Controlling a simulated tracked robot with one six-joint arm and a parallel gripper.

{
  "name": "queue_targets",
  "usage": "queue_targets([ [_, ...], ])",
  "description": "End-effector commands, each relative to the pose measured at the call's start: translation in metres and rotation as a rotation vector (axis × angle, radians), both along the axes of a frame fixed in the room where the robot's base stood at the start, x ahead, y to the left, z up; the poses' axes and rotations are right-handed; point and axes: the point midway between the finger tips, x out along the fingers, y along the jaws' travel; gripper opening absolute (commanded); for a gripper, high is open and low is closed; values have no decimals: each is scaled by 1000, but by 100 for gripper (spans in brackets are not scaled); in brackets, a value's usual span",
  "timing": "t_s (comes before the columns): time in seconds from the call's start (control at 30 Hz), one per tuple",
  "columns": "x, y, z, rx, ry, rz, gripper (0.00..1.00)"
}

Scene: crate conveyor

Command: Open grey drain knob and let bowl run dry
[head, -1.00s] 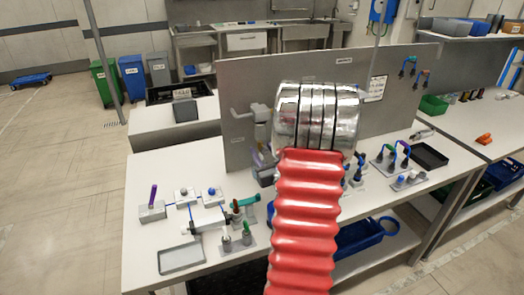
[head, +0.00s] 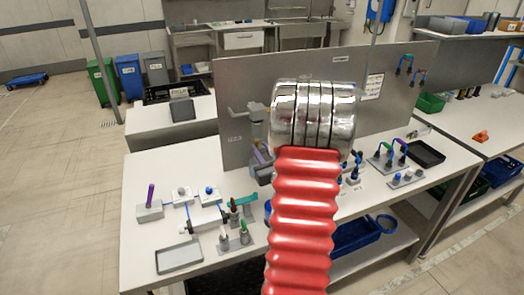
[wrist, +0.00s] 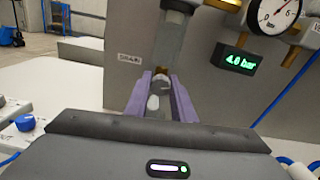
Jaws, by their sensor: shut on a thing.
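In the wrist view my gripper (wrist: 162,92) has its two purple fingers closed on the small grey drain knob (wrist: 158,84), with a pale part showing between them. The knob sits at the lower end of an upright grey bowl-like body (wrist: 172,38) beside the panel sign that seems to read DRAIN. I cannot tell whether liquid is in the bowl or whether the knob is turned. In the head view the gripper (head: 262,154) shows only partly beside my arm, below the grey fitting (head: 256,112) on the panel.
A round gauge (wrist: 274,12) and a green display reading 4.0 bar (wrist: 240,61) are to the right of the gripper. Blue tubing runs at the right. The white bench (head: 140,235) holds several knobs and fittings and a grey tray (head: 180,258).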

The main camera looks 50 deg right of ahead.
Motion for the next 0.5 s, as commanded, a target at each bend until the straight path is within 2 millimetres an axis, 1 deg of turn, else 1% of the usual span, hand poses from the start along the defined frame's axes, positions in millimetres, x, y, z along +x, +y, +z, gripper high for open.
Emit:
queue_targets([
  [0.23, 0, 1, 0, 86, -51, 1, 0],
  [0.5, 0, 0, 0, 104, -62, 1, 0],
])
